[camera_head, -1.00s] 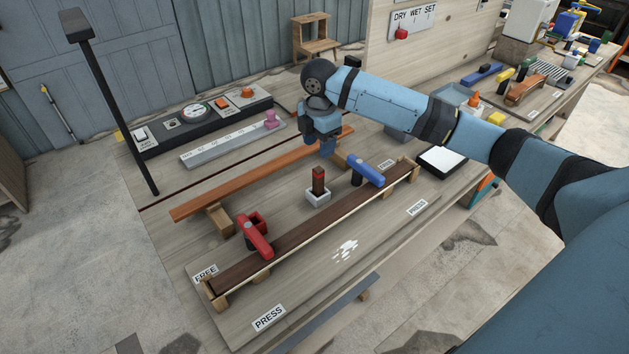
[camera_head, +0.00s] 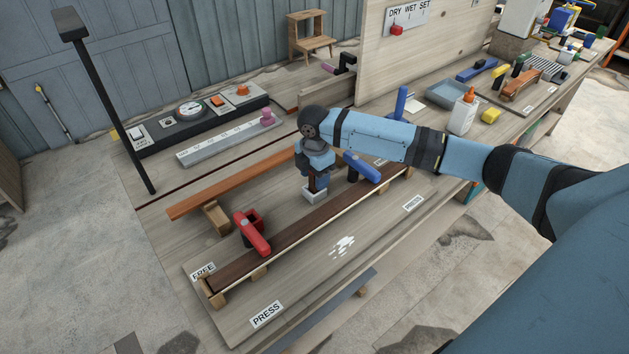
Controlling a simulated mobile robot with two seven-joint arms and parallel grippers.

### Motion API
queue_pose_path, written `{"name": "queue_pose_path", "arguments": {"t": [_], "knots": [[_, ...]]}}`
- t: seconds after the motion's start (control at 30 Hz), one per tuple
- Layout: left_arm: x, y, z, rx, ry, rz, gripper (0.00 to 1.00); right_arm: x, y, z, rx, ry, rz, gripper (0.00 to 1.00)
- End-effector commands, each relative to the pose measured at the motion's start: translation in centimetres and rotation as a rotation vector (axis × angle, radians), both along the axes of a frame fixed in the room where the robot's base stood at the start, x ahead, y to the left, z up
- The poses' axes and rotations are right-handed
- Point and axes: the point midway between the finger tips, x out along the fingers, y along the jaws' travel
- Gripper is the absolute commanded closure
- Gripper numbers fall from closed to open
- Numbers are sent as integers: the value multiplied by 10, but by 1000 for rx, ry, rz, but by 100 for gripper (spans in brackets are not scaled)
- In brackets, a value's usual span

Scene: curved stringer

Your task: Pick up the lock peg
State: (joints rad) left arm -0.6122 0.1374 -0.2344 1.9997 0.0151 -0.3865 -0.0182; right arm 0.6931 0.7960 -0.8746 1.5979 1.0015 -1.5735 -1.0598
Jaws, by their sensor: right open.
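The lock peg, which I take to be the dark red-brown peg (camera_head: 312,184), stands upright in a small white holder (camera_head: 314,196) behind the long dark strip. My right gripper (camera_head: 313,181) points down over the peg, with its fingers around or right beside the peg's upper part. The gripper is open; its fingers hide the peg's top, and I cannot tell whether they touch it. My left gripper is out of view.
The dark curved strip (camera_head: 310,225) lies in front on wooden blocks, with a red clamp (camera_head: 252,232) on its left and a blue clamp (camera_head: 361,167) close to the right of my gripper. An orange-brown strip (camera_head: 232,188) lies behind. The board's front is mostly clear.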

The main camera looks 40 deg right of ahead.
Motion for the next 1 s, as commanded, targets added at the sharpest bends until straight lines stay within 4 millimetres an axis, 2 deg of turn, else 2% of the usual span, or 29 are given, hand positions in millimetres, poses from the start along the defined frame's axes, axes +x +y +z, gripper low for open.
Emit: {"name": "queue_pose_path", "arguments": {"t": [0.07, 0.3, 0.57, 0.73, 0.87, 1.0], "knots": [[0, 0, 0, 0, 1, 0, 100, 0, 0, 0, 0, 0, 0, 47], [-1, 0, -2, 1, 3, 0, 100, 0, 0, 1, 0, 0, 0, 100], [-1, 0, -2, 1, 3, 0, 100, 0, 0, 1, 0, 0, 0, 100], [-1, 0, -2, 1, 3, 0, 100, 1, 0, 9, 0, -2, 0, 100], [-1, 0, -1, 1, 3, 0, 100, 1, 0, 25, 1, -2, 1, 100], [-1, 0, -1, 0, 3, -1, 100, 1, 0, 55, 0, -5, 0, 100]]}}
